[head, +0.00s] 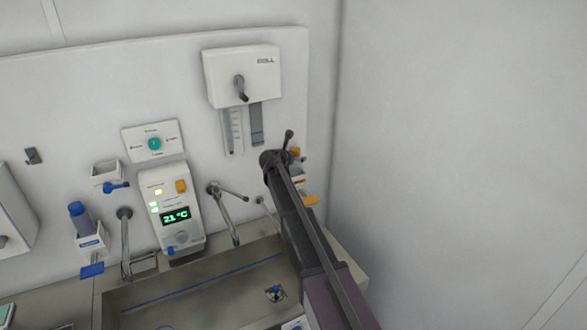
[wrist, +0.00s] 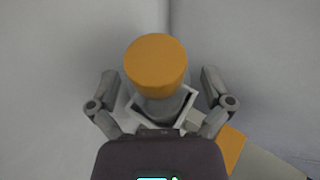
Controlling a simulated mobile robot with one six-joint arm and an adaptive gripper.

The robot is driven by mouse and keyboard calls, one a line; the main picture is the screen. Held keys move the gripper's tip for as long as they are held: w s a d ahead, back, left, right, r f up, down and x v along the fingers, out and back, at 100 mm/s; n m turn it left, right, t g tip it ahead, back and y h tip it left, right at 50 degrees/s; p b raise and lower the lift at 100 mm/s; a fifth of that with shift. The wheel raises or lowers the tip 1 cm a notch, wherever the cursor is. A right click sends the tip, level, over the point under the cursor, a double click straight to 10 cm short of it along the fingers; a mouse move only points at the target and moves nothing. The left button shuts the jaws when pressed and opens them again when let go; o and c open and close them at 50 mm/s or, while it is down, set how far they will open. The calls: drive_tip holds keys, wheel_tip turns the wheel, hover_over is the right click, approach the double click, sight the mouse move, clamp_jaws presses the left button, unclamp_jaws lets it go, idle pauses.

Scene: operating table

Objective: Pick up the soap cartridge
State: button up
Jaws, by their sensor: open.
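A cartridge with a round orange cap (wrist: 155,62) stands in a white holder (wrist: 183,106) in the wrist view. My gripper (wrist: 158,78) is open, with one finger on each side of the cartridge and visible gaps between them. The lower body of the cartridge is partly hidden by the holder and my wrist. In the head view, my arm covers most of this dispenser; bits of orange show behind my gripper (head: 285,151), with its orange lever (head: 310,200) below.
A second dispenser at the left holds a blue-capped bottle (head: 79,215). A control panel (head: 172,208) and tap (head: 230,210) are on the wall above the sink (head: 200,295). A white wall box (head: 242,75) hangs above my gripper. A bare wall (head: 460,150) is at the right.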

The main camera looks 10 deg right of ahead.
drive_tip(key=c, duration=1.2)
drive_tip(key=shift+o, duration=0.2)
drive_tip(key=shift+r, duration=0.15)
wheel_tip(320, 180, up, 7)
drive_tip(key=p, duration=0.7)
drive_tip(key=s+a, duration=1.1)
drive_tip(key=s, duration=0.3)
drive_tip(key=shift+f, duration=0.2)
drive_tip(key=shift+a, duration=0.1)
